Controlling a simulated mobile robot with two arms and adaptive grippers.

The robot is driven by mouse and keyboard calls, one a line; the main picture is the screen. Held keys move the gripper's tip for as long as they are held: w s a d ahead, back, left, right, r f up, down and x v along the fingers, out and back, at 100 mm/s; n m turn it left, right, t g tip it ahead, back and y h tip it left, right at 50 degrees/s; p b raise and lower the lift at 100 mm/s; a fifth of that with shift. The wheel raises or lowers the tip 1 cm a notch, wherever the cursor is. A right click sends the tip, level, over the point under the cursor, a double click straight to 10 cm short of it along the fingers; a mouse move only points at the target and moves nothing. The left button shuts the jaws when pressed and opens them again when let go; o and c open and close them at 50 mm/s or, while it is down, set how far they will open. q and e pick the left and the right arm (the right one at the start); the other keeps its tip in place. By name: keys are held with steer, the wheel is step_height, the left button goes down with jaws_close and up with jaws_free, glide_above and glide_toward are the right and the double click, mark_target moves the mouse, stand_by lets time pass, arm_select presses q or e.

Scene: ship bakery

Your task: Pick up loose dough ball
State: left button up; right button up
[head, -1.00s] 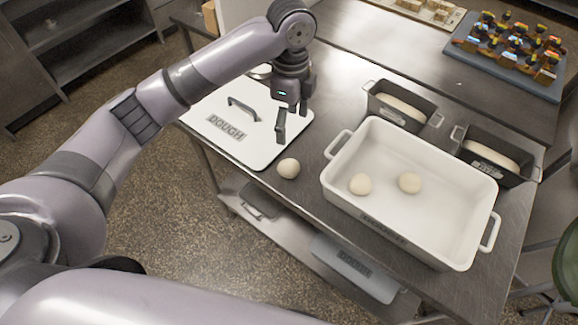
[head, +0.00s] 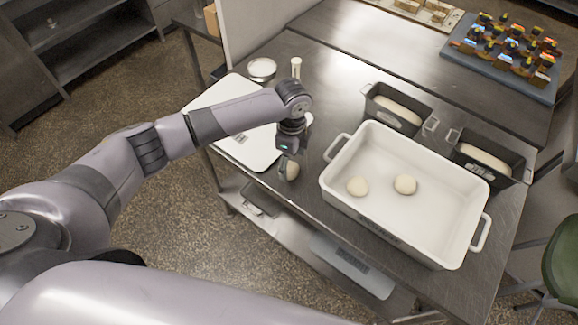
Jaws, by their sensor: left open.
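The loose dough ball (head: 292,171) sits on the steel table near its front edge, left of the white bin. My left gripper (head: 287,168) is pointed down right over it and partly hides it. The fingers are open, at or beside the ball; I cannot tell whether they touch it. Two other dough balls (head: 357,186) (head: 405,184) lie inside the white bin (head: 455,250). My right gripper is not in view.
The white dough lid (head: 225,92) lies to the left, partly behind my arm. Two dark loaf tins (head: 372,112) (head: 512,160) with dough stand behind the bin. A blue board (head: 470,62) with several small colourful items is at the back right. A green stool (head: 566,255) stands at the right.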

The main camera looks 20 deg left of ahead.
arm_select(q)
steer(key=shift+f, duration=1.45)
steer(key=shift+c, duration=0.2)
steer(key=c, duration=1.3)
